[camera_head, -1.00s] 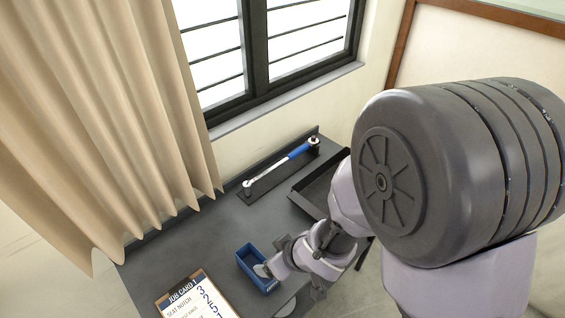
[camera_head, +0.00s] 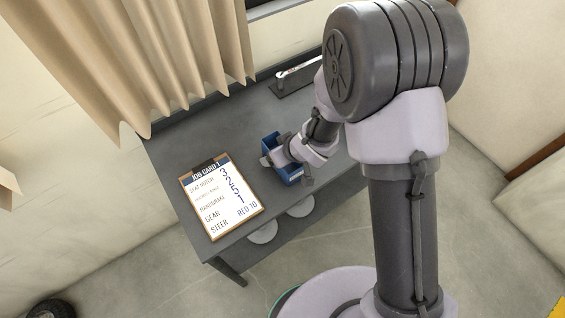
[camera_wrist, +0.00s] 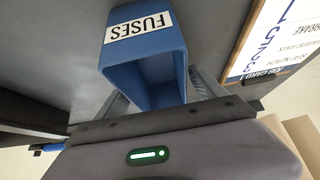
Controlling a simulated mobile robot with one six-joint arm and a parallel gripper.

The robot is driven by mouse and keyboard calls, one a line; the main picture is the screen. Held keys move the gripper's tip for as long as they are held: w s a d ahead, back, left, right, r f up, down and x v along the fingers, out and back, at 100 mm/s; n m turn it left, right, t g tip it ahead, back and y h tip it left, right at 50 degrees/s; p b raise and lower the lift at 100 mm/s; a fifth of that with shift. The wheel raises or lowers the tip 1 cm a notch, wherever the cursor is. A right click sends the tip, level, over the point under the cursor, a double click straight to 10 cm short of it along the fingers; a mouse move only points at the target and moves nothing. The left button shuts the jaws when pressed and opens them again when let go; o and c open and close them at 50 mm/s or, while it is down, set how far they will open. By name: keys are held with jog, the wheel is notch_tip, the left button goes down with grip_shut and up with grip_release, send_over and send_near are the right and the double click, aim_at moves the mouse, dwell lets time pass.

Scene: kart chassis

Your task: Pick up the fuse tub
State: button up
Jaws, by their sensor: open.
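The fuse tub is a blue open-topped box (camera_head: 270,142) on the grey bench, partly hidden behind my gripper in the head view. In the wrist view the fuse tub (camera_wrist: 149,62) carries a white label reading FUSES, and its open inside faces the camera. My gripper (camera_wrist: 157,97) is open, with one finger on each side of the tub. Whether the fingers touch the tub walls I cannot tell. In the head view my gripper (camera_head: 284,163) is at the tub.
A clipboard with a job card (camera_head: 222,198) lies on the bench (camera_head: 178,158) left of the tub. A torque wrench (camera_head: 296,72) rests on a dark stand at the back. Round stool seats (camera_head: 262,232) show under the front edge.

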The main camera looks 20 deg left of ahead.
jog(key=c, duration=1.6)
jog(key=shift+o, duration=0.2)
